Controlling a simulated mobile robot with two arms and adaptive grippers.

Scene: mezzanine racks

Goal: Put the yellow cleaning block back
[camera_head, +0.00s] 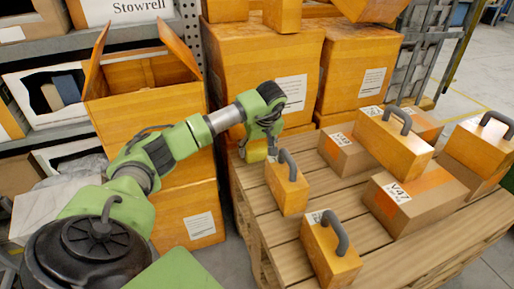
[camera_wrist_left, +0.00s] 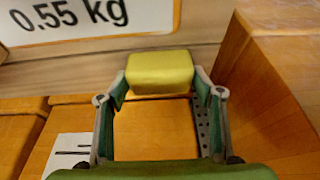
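The yellow cleaning block (camera_wrist_left: 160,70) sits between the two fingertips of my left gripper (camera_wrist_left: 160,88), with a finger against each side. In the head view the block (camera_head: 252,152) shows as a small yellow patch beneath my left wrist, near the back left edge of the wooden pallet (camera_head: 262,212). My left gripper (camera_head: 262,143) points down there and is mostly hidden by the wrist. I cannot tell whether the block touches anything below. My right gripper is in neither view.
Orange handled blocks (camera_head: 287,190) and (camera_head: 330,250), and cardboard boxes (camera_head: 415,200), stand on the pallet. Stacked orange cartons (camera_head: 262,60) rise behind. An open carton (camera_head: 145,110) stands left of the arm. The wrist view shows a "0.55 kg" label (camera_wrist_left: 90,18) and an orange wall (camera_wrist_left: 275,90) close by.

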